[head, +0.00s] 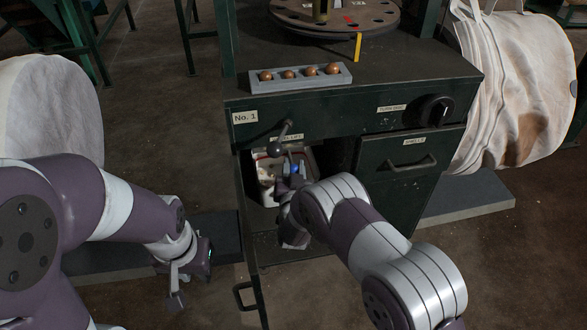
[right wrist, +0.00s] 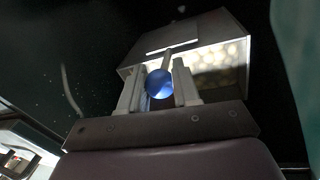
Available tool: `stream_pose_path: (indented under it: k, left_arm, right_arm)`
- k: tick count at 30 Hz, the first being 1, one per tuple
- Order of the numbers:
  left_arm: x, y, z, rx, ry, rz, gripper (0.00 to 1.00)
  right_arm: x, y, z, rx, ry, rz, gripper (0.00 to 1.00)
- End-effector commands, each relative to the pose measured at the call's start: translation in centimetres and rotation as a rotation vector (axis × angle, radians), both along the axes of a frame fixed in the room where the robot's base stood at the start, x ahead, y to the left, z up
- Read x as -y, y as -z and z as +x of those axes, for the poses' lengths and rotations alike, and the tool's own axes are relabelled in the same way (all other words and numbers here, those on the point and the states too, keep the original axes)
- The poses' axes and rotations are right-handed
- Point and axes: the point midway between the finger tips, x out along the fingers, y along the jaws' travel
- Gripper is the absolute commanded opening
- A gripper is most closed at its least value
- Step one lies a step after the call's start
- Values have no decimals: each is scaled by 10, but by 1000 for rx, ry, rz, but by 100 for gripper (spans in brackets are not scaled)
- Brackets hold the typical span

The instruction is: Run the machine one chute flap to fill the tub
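The machine marked No. 1 (head: 300,115) is a dark green cabinet with its lower left bay open. A pale tub (head: 266,178) with some red at its rim stands inside, partly hidden by my right arm. A blue ball knob (right wrist: 160,84) on a short rod sits below a grey box-shaped chute (right wrist: 190,45); the knob also shows in the head view (head: 295,169). My right gripper (right wrist: 160,88) has its fingers close on both sides of the knob and appears shut on it. My left gripper (head: 188,282) is empty and open, low outside the bay.
The open cabinet door (head: 250,240) stands left of my right arm. A black-knobbed lever (head: 280,142) sticks out above the bay. A grey tray of brown balls (head: 300,77) lies on top.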

Motion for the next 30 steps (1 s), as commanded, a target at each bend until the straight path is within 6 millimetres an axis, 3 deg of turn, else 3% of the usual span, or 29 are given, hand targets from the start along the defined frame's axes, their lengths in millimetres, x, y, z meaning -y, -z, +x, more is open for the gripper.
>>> stream_pose_path:
  k: [1,2,3,7,12,15,25,26,27,28,30]
  left_arm:
    - [0,0,0,0,0,0,30]
    - [0,0,0,0,0,0,30]
    - [0,0,0,0,0,0,30]
    - [0,-7,0,0,0,0,30]
    - [0,-43,0,0,0,0,30]
    - [0,-53,0,0,0,0,30]
    - [0,-51,0,0,0,0,30]
    - [0,-51,0,0,0,0,30]
    - [0,-51,0,0,0,0,30]
    - [0,-51,0,0,0,0,30]
    - [0,-51,0,0,0,0,30]
  right_arm:
    - [0,0,0,0,0,0,12]
    - [0,0,0,0,0,0,3]
    - [0,0,0,0,0,0,0]
    - [0,-5,0,-11,0,-2,0]
    - [0,-20,1,-119,1,-23,0]
    - [0,-20,1,-176,1,-34,0]
    - [0,-14,1,-202,0,-40,0]
    - [0,-14,1,-202,0,-40,35]
    - [0,-14,1,-202,0,-40,48]
    - [0,-14,1,-202,0,-40,55]
    - [0,-15,1,-202,0,-40,55]
